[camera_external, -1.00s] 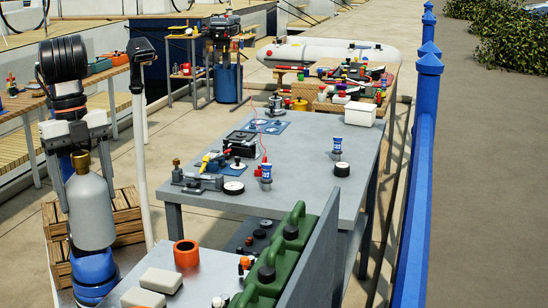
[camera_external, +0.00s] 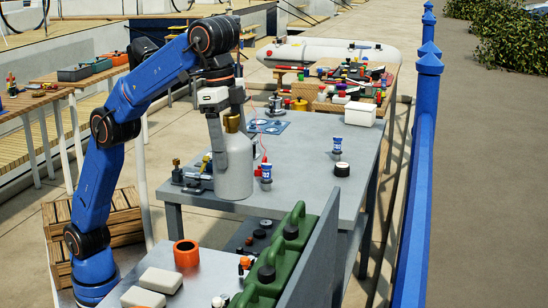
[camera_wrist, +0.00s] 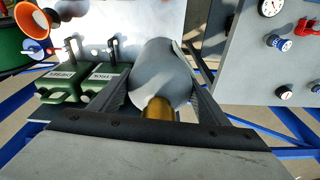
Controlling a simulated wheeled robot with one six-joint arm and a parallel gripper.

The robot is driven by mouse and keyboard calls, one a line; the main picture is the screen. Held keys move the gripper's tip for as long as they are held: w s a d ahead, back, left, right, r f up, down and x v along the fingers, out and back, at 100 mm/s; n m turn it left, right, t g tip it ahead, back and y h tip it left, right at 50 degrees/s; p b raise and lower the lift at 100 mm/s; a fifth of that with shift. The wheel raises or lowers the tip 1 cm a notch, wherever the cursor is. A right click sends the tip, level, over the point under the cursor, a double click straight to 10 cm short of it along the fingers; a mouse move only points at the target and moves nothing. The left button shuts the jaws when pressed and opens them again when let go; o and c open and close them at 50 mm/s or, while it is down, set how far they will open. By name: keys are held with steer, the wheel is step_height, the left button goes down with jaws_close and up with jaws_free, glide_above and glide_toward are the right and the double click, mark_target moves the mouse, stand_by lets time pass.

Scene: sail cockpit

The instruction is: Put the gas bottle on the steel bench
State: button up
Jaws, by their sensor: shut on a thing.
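The gas bottle (camera_external: 234,165) is a grey cylinder with a brass valve, held upright. My gripper (camera_external: 228,112) is shut on it near the valve. In the wrist view the bottle (camera_wrist: 160,75) lies between my two fingers, its brass neck nearest the camera. The steel bench (camera_external: 310,195) is a grey table. In the external view the bottle overlaps its near left edge. In the wrist view the bench top (camera_wrist: 245,75) shows to the right of the bottle, with a gap beside it. I cannot tell whether the bottle's base touches anything.
On the bench are a vise (camera_external: 190,178), a blue-and-white can (camera_external: 266,172), a black-sided disc (camera_external: 342,169) and a white box (camera_external: 360,113). Green jerrycans (camera_external: 290,240) and a grey upright panel (camera_external: 318,240) stand in front. The bench's right front top is fairly clear.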

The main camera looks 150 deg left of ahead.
steer(key=s+a+n, duration=0.5)
steer(key=s+a, duration=1.6)
steer(key=a, duration=0.4)
steer(key=s+a+n, duration=0.2)
steer(key=s+a, duration=0.3)
steer(key=s, duration=0.5)
steer(key=s+a+f+n+g, duration=0.1)
steer(key=s+a, duration=0.4)
steer(key=s, duration=0.5)
steer(key=s+a+n, duration=0.2)
steer(key=s+a, duration=0.2)
steer(key=s, duration=0.6)
step_height(320, 180, down, 14)
steer(key=shift+a+y, duration=0.25)
steer(key=shift+y, duration=0.05)
steer(key=o, duration=1.7)
steer(key=shift+f, duration=0.15)
steer(key=shift+o, duration=0.2)
